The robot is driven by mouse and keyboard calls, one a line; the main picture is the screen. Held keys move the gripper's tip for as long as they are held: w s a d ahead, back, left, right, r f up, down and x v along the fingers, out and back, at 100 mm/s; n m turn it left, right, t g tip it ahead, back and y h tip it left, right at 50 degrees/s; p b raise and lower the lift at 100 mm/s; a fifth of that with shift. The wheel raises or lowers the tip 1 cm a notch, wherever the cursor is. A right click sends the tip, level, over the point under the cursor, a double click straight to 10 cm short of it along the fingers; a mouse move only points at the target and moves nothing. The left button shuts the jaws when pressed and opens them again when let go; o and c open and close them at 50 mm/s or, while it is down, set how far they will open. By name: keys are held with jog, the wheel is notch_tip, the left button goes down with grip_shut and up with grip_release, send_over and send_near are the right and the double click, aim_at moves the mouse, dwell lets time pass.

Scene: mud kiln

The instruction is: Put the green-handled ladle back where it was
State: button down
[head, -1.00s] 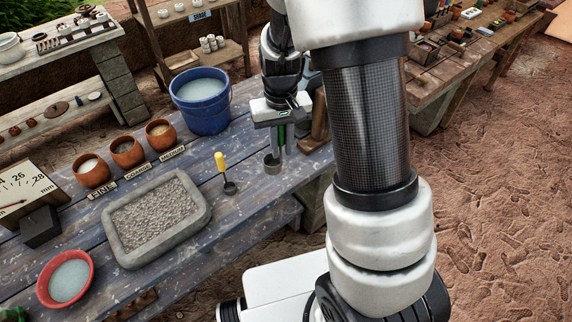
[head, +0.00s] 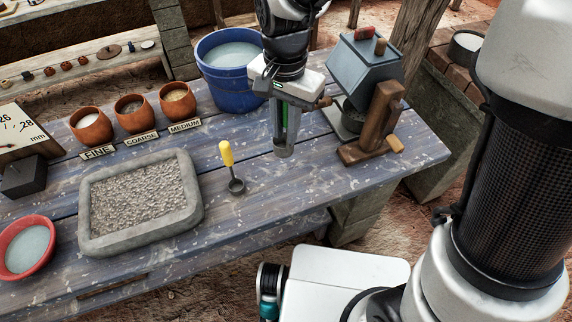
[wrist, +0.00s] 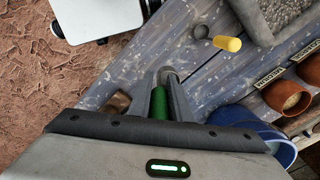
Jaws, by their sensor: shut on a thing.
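My gripper (head: 286,122) is shut on the green-handled ladle. Its green handle (head: 284,118) shows between the fingers, and the handle also shows in the wrist view (wrist: 158,104). The ladle's grey cup (head: 284,151) hangs down below the fingertips. The ladle is roughly upright over the blue plank table (head: 315,172); I cannot tell whether the cup touches the table. A yellow-handled ladle (head: 227,155) stands on the table to the left of my gripper, and its handle also shows in the wrist view (wrist: 228,43).
A stone tray of gravel (head: 190,215) lies left. Clay pots (head: 91,128) stand behind FINE, COARSE and MEDIUM labels. A blue bucket (head: 232,97) stands just behind my gripper. A grey box device (head: 362,75) and wooden stand (head: 383,125) are to the right. A red bowl (head: 27,270) is front left.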

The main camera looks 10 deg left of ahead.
notch_tip(320, 180, down, 10)
jog(key=b, duration=0.1)
jog(key=shift+s+a, duration=0.2)
jog(key=shift+a, duration=0.25)
jog(key=shift+f, duration=0.1)
jog(key=shift+f+b, duration=0.15)
jog(key=shift+b, duration=0.25)
jog(key=c, duration=1.6)
grip_release()
jog(key=shift+c, duration=0.2)
jog(key=shift+r, duration=0.2)
